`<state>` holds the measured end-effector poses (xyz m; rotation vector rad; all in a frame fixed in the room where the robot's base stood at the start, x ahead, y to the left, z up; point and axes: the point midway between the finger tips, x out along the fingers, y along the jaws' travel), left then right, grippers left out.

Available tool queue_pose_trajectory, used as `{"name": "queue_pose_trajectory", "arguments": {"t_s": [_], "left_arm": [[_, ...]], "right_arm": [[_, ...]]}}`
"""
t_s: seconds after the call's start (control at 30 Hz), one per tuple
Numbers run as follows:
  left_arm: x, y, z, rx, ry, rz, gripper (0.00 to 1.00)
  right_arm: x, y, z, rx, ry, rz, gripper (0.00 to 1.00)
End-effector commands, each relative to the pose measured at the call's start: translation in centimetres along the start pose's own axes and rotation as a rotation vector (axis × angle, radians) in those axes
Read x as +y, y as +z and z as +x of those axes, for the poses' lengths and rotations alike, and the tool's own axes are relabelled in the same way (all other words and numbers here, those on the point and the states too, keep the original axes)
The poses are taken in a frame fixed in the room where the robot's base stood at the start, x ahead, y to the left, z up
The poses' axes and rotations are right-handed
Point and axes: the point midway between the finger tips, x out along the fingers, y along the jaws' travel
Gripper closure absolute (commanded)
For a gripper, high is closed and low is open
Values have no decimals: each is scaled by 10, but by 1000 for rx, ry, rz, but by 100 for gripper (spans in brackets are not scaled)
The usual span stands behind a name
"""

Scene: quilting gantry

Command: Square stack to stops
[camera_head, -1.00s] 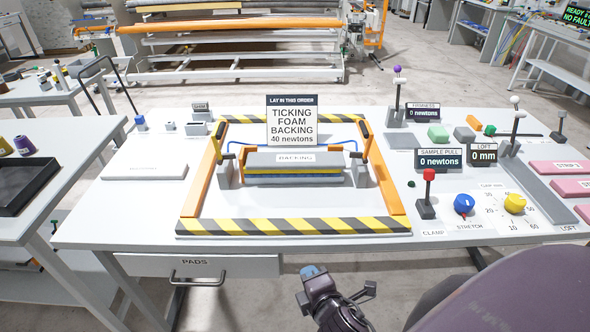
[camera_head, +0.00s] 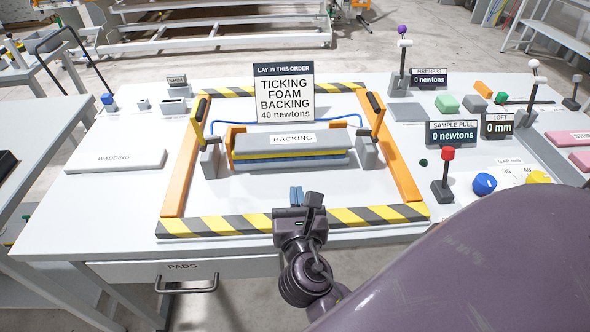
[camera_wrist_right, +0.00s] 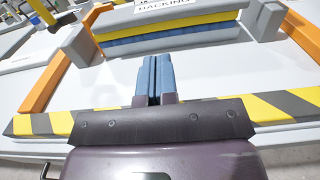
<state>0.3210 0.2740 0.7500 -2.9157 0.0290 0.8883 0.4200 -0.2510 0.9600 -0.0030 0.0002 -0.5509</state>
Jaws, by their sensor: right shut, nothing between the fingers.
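The stack (camera_head: 290,146) lies inside the striped frame between two grey clamp posts. It has a grey top layer labelled BACKING, a yellow layer under it and a blue layer at the bottom. The stack's front face is also in the right wrist view (camera_wrist_right: 170,30). My right gripper (camera_head: 297,196) is shut and empty, just inside the front striped bar, in front of the stack and apart from it. Its blue fingertips (camera_wrist_right: 153,72) point at the stack's front face. My left gripper is not in view.
The striped bar (camera_head: 365,215) and orange side rails (camera_head: 186,165) bound the frame. Grey posts with black-handled levers stand left (camera_head: 209,155) and right (camera_head: 365,148) of the stack. A red-topped lever (camera_head: 444,178) is at right. A wadding pad (camera_head: 117,160) lies at left.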

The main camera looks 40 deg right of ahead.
Motion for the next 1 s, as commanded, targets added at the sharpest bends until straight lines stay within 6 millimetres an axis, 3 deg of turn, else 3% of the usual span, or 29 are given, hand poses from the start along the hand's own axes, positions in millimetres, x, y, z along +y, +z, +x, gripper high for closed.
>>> {"name": "queue_pose_trajectory", "arguments": {"t_s": [0.6,0.8,1.0], "left_arm": [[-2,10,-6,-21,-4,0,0],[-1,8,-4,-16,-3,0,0],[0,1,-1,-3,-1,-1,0]], "right_arm": [[0,0,103,-1,1,2,100],[0,0,122,1,1,3,100],[0,0,126,1,1,2,100]]}}
